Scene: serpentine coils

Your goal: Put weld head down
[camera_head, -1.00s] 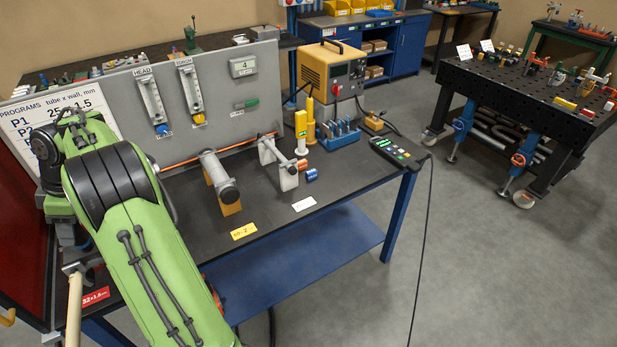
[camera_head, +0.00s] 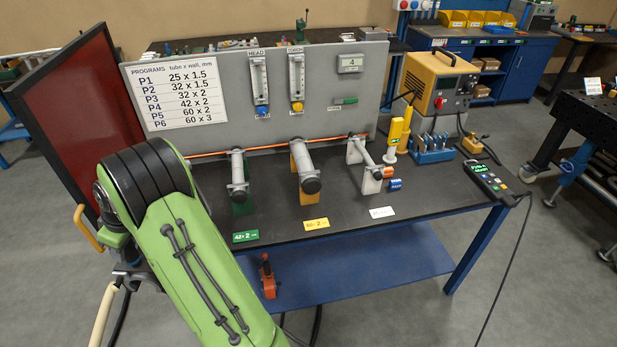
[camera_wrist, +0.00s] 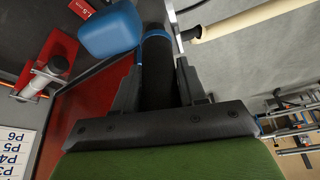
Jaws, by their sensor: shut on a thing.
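In the wrist view my gripper (camera_wrist: 156,72) is shut on a black handle with a blue ring, which I take to be the weld head (camera_wrist: 155,50). A blue rounded block (camera_wrist: 110,32) sits beside the handle's far end; whether it is joined to it is unclear. The workbench (camera_head: 430,205) carries tube stands: green (camera_head: 241,200), yellow (camera_head: 296,188) and white (camera_head: 371,182). A red stand (camera_wrist: 52,60) with a grey clamp shows in the wrist view.
A grey panel with a programs chart (camera_head: 180,92) stands behind the bench, a red screen (camera_head: 75,100) at left. The yellow power unit (camera_head: 440,82) and a pendant (camera_head: 488,182) are at right. A cream hose (camera_wrist: 240,20) runs close to the gripper.

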